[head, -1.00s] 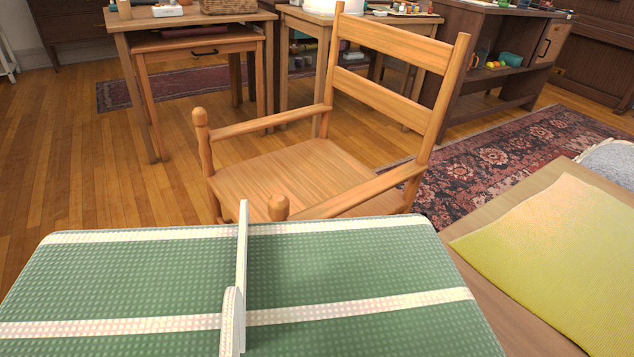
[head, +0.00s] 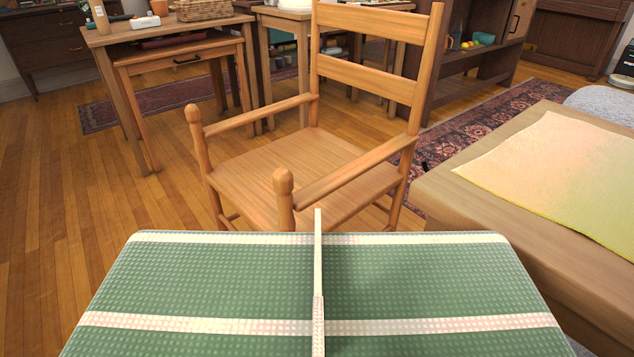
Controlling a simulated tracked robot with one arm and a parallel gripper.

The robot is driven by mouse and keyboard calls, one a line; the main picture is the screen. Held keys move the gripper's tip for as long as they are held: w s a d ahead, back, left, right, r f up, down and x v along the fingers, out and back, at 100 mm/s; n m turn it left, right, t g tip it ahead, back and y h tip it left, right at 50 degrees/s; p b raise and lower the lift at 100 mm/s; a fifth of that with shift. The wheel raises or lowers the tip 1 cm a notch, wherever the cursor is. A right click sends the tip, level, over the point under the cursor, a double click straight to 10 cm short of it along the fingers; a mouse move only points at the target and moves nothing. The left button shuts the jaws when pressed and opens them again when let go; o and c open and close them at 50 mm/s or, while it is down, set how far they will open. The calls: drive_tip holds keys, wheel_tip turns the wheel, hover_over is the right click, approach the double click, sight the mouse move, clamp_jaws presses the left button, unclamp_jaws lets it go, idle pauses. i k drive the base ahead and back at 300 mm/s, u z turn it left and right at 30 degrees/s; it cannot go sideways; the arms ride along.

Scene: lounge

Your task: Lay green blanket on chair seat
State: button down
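The green blanket (head: 220,282), with pale cross stripes, spreads flat across the bottom of the view. My gripper (head: 318,262) shows as a thin pale upright piece at the blanket's middle, with part of it above the cloth. The gripper appears closed on the blanket; the lower part of the grip is out of view. The wooden chair (head: 366,72) stands just beyond the blanket's far edge. Its seat (head: 290,172) is bare, between two armrests. The blanket's far edge hides part of the chair's lower front.
A low wooden table (head: 450,192) with a yellow cloth (head: 560,172) stands at the right, close to the blanket. A wooden desk (head: 110,42) with a basket (head: 203,10) is behind left. A patterned rug (head: 478,122) lies behind the chair. Wooden floor is clear at left.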

sight(312, 165)
drive_tip(key=u, duration=0.6)
drive_tip(key=k, duration=1.2)
drive_tip(key=u, duration=0.3)
drive_tip(key=i, duration=1)
drive_tip(key=z, duration=0.6)
drive_tip(key=i, duration=2.55)
drive_tip(key=u, duration=0.25)
